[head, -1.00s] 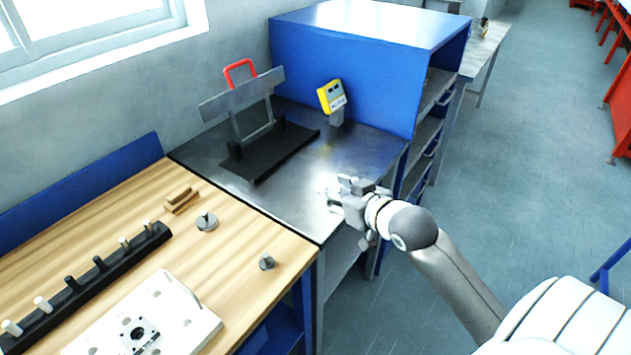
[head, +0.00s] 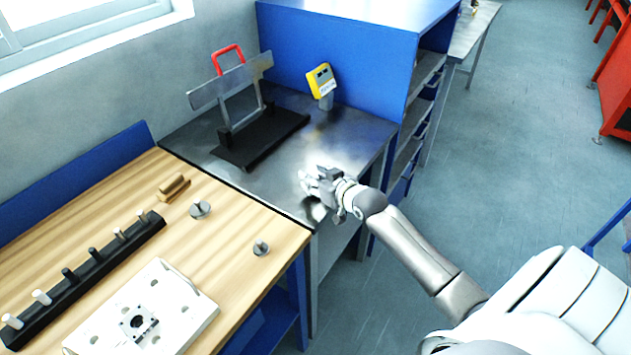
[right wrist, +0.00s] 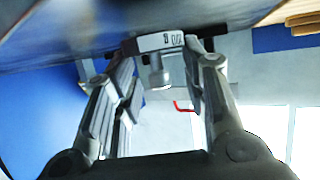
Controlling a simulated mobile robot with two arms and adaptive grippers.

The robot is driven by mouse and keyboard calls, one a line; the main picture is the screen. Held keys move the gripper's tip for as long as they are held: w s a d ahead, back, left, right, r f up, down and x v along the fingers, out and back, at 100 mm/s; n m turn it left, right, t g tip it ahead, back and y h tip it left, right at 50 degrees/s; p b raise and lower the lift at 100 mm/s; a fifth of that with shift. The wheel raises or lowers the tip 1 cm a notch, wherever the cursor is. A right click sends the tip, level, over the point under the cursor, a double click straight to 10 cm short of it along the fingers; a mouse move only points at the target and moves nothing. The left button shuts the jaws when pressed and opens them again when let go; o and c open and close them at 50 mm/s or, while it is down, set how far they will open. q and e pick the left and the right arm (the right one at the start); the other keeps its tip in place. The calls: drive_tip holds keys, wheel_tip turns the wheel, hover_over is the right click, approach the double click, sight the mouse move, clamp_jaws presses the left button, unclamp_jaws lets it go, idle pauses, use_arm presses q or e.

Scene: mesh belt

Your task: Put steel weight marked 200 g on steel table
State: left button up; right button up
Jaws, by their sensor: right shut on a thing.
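The steel weight (right wrist: 158,43) shows in the right wrist view between the fingertips, with dark marking on its side that I cannot fully read. Its knob (right wrist: 160,78) points down in that picture, away from the steel table's surface at the top. My right gripper (head: 312,184) is shut on this weight, over the front right part of the steel table (head: 270,187). The weight's base is close to the tabletop; I cannot tell whether it touches. In the head view the fingers mostly hide it. My left gripper is not in view.
A black stand (head: 262,137) with a grey plate and red handle, and a yellow device (head: 321,82), stand further back. Two other weights (head: 200,209) (head: 261,248) sit on the wooden bench (head: 235,225). A blue cabinet (head: 340,50) rises behind. The tabletop around my gripper is clear.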

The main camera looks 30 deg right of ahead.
drive_tip(key=shift+f, duration=0.75)
drive_tip(key=o, duration=1.1)
drive_tip(key=shift+f, duration=0.15)
drive_tip(key=b+v, duration=0.1)
drive_tip(key=v, duration=1.1)
drive_tip(key=shift+r, duration=0.2)
